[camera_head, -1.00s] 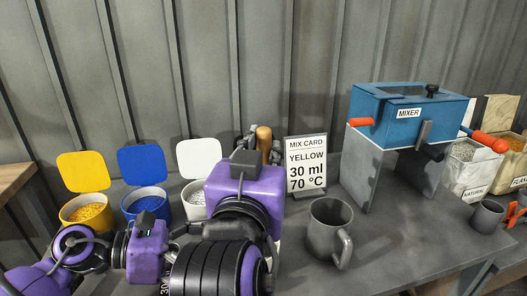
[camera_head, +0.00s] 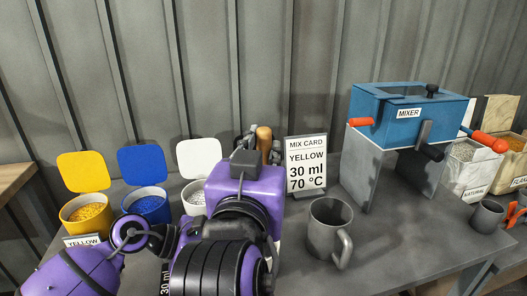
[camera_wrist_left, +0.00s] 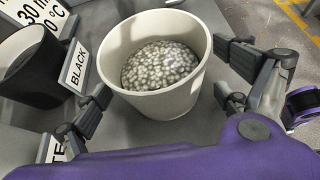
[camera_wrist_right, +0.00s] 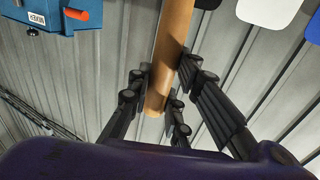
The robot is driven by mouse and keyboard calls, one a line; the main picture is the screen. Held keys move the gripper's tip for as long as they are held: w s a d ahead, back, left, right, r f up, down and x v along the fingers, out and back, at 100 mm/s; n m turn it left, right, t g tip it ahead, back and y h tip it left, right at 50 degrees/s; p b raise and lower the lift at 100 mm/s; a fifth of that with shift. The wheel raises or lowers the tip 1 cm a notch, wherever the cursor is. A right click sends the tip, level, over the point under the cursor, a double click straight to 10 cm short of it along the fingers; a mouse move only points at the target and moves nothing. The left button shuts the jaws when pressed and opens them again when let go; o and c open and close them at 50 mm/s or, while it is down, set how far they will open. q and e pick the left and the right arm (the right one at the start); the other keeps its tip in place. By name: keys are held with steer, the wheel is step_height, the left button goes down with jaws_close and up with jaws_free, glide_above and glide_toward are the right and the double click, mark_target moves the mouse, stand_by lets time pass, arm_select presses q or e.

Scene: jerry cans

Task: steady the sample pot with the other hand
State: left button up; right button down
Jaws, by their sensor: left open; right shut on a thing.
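A cream pot (camera_wrist_left: 117,55) filled with pale grey pellets (camera_wrist_left: 160,65) stands upright in the left wrist view. The fingers of my left gripper (camera_wrist_left: 163,92) are open on either side of it. Whether any finger touches the pot I cannot tell. In the head view my right arm hides the pot and the left gripper's fingers. My right gripper (camera_wrist_right: 160,92) is shut on a wooden handle (camera_wrist_right: 172,40), held upright in the head view (camera_head: 264,137). What is at the handle's lower end is hidden.
Yellow (camera_head: 85,213), blue (camera_head: 146,205) and white (camera_head: 193,199) lidded tubs stand at the left. A mix card (camera_head: 307,165) reads yellow, 30 ml, 70 °C. A grey mug (camera_head: 325,229) stands right of my right arm; the blue mixer (camera_head: 400,112) is beyond it. A black container (camera_wrist_left: 30,70) stands near the pot.

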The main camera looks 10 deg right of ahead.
arm_select(q)
steer(key=shift+d+f, duration=0.35)
steer(key=shift+d, duration=0.25)
steer(key=c, duration=1)
steer(key=o, duration=0.5)
steer(key=c, duration=0.7)
steer(key=shift+o, duration=0.2)
steer(key=shift+f, duration=0.15)
